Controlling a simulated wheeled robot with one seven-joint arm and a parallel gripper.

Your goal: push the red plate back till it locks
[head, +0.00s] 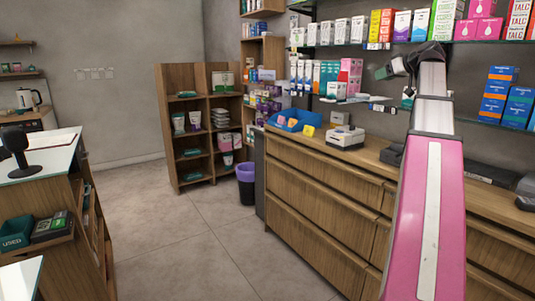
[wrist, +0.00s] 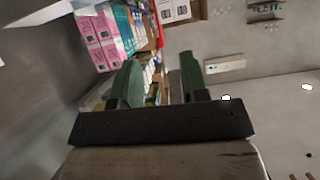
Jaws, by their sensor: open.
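I cannot make out a red plate for certain in either view. A thin red strip (wrist: 158,25) shows beyond the fingers in the wrist view, too small to identify. My gripper (wrist: 158,78) is open, with its two green fingers apart and nothing visible held between them. In the head view my gripper (head: 383,72) is small and partly hidden by my arm, in front of the wall shelves above the wooden counter.
A glass shelf with medicine boxes (head: 342,31) runs along the wall. Pink boxes (wrist: 97,40) stand close to the left finger in the wrist view. Below are a wooden drawer counter (head: 320,185), a blue tray (head: 285,124) and a white printer (head: 345,137). The floor (head: 195,245) is clear.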

